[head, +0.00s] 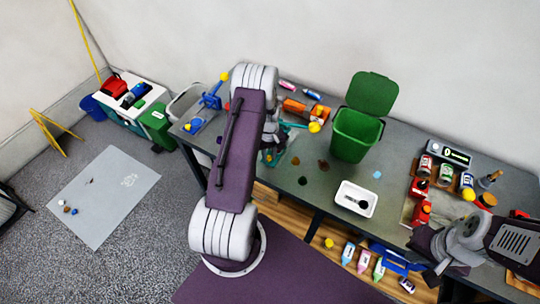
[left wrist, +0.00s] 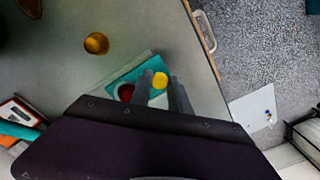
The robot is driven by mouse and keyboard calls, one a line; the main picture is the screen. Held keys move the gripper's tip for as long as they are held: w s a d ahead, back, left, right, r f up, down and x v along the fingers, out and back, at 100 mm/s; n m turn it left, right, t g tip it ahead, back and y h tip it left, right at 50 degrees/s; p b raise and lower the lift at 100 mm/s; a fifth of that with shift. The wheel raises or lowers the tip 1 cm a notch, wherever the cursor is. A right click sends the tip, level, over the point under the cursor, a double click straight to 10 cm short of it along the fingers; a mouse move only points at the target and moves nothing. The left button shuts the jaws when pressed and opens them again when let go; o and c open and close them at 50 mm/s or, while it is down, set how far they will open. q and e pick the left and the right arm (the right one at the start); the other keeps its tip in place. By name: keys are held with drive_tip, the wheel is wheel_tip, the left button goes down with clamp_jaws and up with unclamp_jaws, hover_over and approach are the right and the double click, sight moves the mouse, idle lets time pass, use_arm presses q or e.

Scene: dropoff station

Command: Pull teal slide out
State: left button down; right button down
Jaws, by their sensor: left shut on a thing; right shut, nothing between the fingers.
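A teal slide piece (left wrist: 128,76) with a yellow knob (left wrist: 160,80) and a dark red round spot lies near the table edge in the left wrist view. My left gripper (left wrist: 161,90) has its two dark fingers at either side of the yellow knob and is shut on it.
A green bin (head: 356,135) with its lid up and a white tray (head: 356,199) stand on the grey table. Several bottles and jars (head: 445,172) crowd its right side. Bins stand on the floor at left.

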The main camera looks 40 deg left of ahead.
use_arm(q)
drive_tip(key=c, duration=1.4)
unclamp_jaws()
drive_tip(key=shift+s+f, duration=0.2)
drive_tip(key=shift+s, duration=0.05)
drive_tip(key=shift+o, duration=1)
drive_tip(key=shift+s+a+r, duration=0.1)
drive_tip(key=shift+s+a, duration=0.05)
drive_tip(key=shift+a, duration=0.1)
use_arm(e)
drive_tip(key=shift+s+a, duration=0.3)
drive_tip(key=shift+a, duration=0.05)
use_arm(q)
wheel_tip(320, 180, up, 9)
drive_tip(key=b, duration=0.1)
use_arm(e)
drive_tip(key=shift+w+d+f, duration=0.1)
drive_tip(key=shift+d+f, duration=0.05)
drive_tip(key=shift+f, duration=0.5)
